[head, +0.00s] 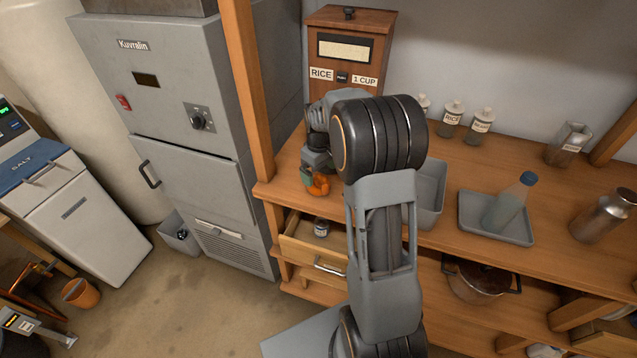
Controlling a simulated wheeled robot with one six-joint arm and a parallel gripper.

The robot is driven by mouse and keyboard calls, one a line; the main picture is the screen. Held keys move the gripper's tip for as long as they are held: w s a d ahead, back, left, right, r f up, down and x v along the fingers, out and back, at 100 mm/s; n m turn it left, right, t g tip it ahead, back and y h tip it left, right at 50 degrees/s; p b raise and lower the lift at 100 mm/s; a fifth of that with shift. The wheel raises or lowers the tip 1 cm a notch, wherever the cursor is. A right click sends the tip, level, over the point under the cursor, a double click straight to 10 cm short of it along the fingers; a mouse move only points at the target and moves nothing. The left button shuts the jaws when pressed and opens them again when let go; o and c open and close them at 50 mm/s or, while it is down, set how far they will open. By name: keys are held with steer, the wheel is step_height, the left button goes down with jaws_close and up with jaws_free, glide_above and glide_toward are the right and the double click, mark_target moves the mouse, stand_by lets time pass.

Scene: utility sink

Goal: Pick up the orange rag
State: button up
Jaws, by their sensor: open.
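The orange rag (319,185) is a small, rounded orange shape near the front left edge of the wooden counter. My gripper (312,174) points down at it from above, with its fingers close around or just over the rag. The gripper is open. Its body and the wrist hide part of the rag, and I cannot tell whether the fingers touch it.
A grey bin (431,190) stands right of my arm, then a grey tray (467,228) with a leaning bottle (511,203). A wooden rice dispenser (350,50) stands behind the gripper. A wooden post (249,90) rises at left. An open drawer (300,250) juts out below the counter.

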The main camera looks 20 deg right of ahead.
mark_target(319, 184)
steer(key=shift+f+p, duration=0.8)
steer(key=shift+f, duration=2.15)
steer(key=shift+c, duration=0.3)
steer(key=c, duration=0.9)
